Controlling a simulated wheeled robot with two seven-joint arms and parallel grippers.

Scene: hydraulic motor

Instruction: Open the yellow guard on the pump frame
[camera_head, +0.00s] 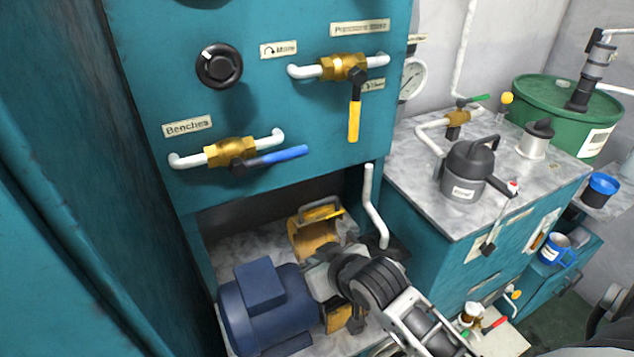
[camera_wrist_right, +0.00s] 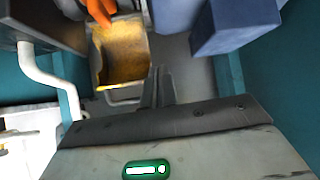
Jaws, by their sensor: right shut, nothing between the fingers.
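The yellow guard (camera_head: 312,236), worn and box-like with a metal handle (camera_head: 320,209) along its upper edge, stands behind the blue motor (camera_head: 262,305) in the recess under the teal panel. In the right wrist view, the guard (camera_wrist_right: 126,58) is at upper left, its handle (camera_wrist_right: 122,98) nearest me. My right gripper (camera_wrist_right: 158,75) is shut and empty, its fingers just right of the guard and apart from the handle in the picture. In the head view, my right gripper (camera_head: 322,260) is partly hidden by my wrist. I cannot tell how far the guard is swung. My left gripper is out of view.
The teal panel (camera_head: 135,60) above carries a blue-handled valve (camera_head: 232,152) and a yellow-handled valve (camera_head: 345,67). A white pipe (camera_head: 373,210) runs down right of the recess. A marble-topped bench (camera_head: 420,190) with a grey can (camera_head: 468,172) stands at the right.

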